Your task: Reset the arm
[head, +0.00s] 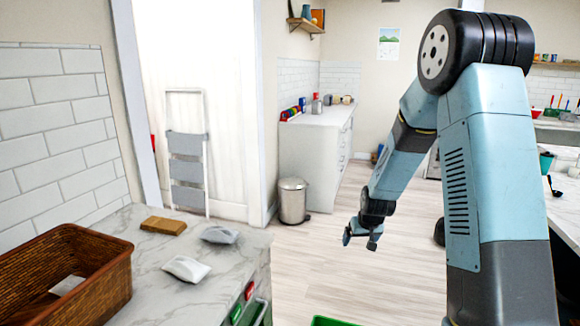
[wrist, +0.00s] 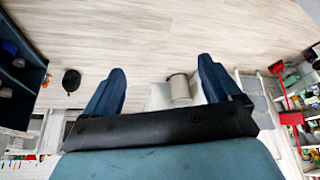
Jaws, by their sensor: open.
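My gripper (head: 361,237) hangs at the end of my blue arm in the head view, over the open wood floor. It is to the right of the marble counter and apart from everything. In the wrist view my gripper (wrist: 160,88) shows two blue fingers spread wide. Nothing is between them but a far-off view of the floor and the trash can (wrist: 180,90). The arm is bent, with its elbow high and the forearm slanting down to the left.
A marble counter (head: 150,262) at left bears a wicker basket (head: 100,292), a wooden block (head: 163,225) and two small packets (head: 186,268) (head: 219,235). A step ladder (head: 188,160) and a steel trash can (head: 293,200) stand behind. The middle floor is clear.

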